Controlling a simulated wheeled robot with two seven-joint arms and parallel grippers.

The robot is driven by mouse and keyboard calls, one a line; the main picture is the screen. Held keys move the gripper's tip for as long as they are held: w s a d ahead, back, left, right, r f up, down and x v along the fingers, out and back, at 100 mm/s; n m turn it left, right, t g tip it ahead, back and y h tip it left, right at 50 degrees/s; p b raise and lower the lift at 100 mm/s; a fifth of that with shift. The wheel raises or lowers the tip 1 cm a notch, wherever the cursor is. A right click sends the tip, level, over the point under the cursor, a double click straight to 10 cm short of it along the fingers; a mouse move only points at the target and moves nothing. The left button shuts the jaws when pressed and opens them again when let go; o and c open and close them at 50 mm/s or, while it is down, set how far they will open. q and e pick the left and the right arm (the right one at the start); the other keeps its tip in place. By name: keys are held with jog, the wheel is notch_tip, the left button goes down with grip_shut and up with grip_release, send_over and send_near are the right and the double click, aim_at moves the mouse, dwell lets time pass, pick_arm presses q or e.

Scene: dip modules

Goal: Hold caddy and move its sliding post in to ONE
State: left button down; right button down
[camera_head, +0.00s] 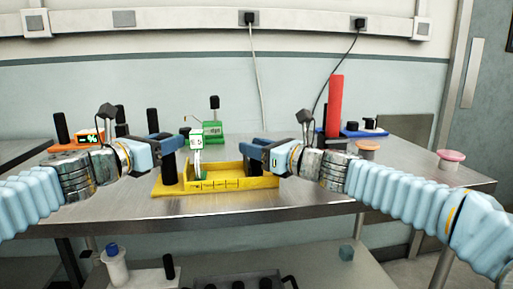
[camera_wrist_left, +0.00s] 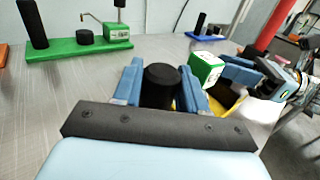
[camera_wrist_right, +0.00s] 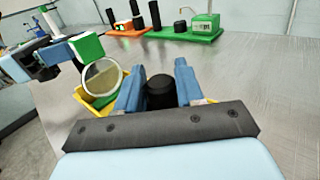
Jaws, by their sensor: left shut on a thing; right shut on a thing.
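The yellow caddy (camera_head: 230,184) lies near the front edge of the metal table, with small dark marks on its front too small to read. A black post (camera_head: 169,170) stands at its left end. My left gripper (camera_head: 172,145) is shut on this post, which also shows between its fingers in the left wrist view (camera_wrist_left: 161,88). I cannot tell which post slides.
A green-and-white block (camera_head: 196,138) with a round disc rises from the caddy between my grippers. Behind are a green module (camera_head: 214,138), an orange module (camera_head: 90,135) and a blue module with a red post (camera_head: 334,105). Orange (camera_head: 368,148) and pink (camera_head: 451,157) round pieces stand right.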

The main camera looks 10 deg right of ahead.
jog(key=a, duration=0.7)
jog(key=shift+s, duration=0.1)
jog(key=c, duration=0.8)
grip_release()
jog(key=shift+d, duration=0.1)
